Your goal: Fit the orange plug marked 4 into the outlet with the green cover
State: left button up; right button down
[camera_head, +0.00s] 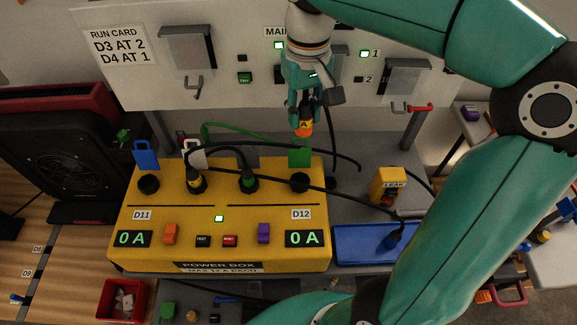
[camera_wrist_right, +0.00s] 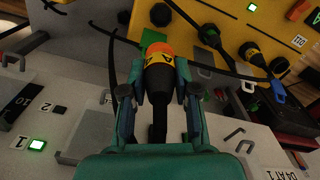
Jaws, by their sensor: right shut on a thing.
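My right gripper (camera_head: 304,112) is shut on the orange plug (camera_head: 304,128), which has a dark mark on its face and a black body. In the right wrist view the plug (camera_wrist_right: 158,62) sits between both fingers (camera_wrist_right: 158,85), its orange end pointing away from my wrist. The green cover (camera_head: 300,157) stands raised behind a round black outlet (camera_head: 299,182) at the right end of the yellow power box (camera_head: 185,222). The plug is above and behind the cover, apart from the outlet. The outlet (camera_wrist_right: 161,14) looks empty. My left gripper is not in view.
Black plugs fill the outlets by the white cover (camera_head: 194,152) and the grey cover. The outlet by the blue cover (camera_head: 146,153) looks empty. Black cables cross the box near the green-cover outlet. A yellow leak unit (camera_head: 388,185) and a blue tray (camera_head: 350,254) are at right.

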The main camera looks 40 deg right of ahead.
notch_tip(320, 180, down, 19)
jog(key=shift+a+r, duration=0.1)
dwell(0.3)
jog(key=c, duration=0.9)
grip_release()
jog(key=shift+o, duration=0.2)
notch_tip(320, 180, up, 12)
